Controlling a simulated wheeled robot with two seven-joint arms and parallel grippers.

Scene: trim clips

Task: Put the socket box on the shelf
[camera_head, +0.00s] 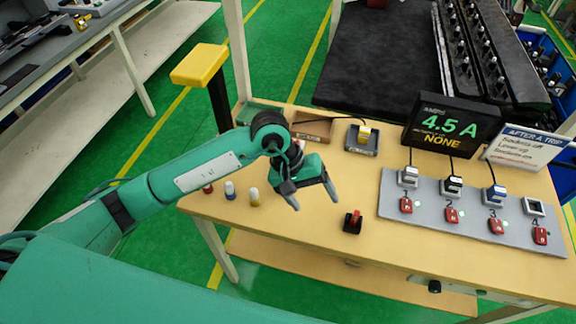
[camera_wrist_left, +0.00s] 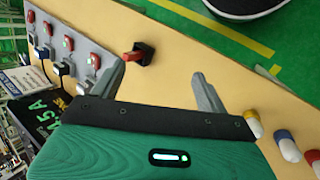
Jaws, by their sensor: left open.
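No thing in view is clearly marked as the socket box. A grey socket board (camera_head: 390,205) lies on the right of the table, with several sockets and red switches. Grey, black and blue plugs sit in three sockets; the rightmost socket (camera_head: 534,208) is empty. The board also shows at the left of the wrist view (camera_wrist_left: 84,48). A small black box with a red lever (camera_head: 352,222) stands in front of the board's left side. My left gripper (camera_head: 311,194) is open and empty above the table, left of this box. A lower shelf (camera_head: 330,274) shows under the table.
Small coloured pegs (camera_head: 229,190) stand left of my gripper. A black display (camera_head: 450,126) reads 4.5 A and NONE. A white sign (camera_head: 525,148) stands beside it. A dark tray with a yellow piece (camera_head: 362,139) and a brown tray (camera_head: 312,129) lie at the back.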

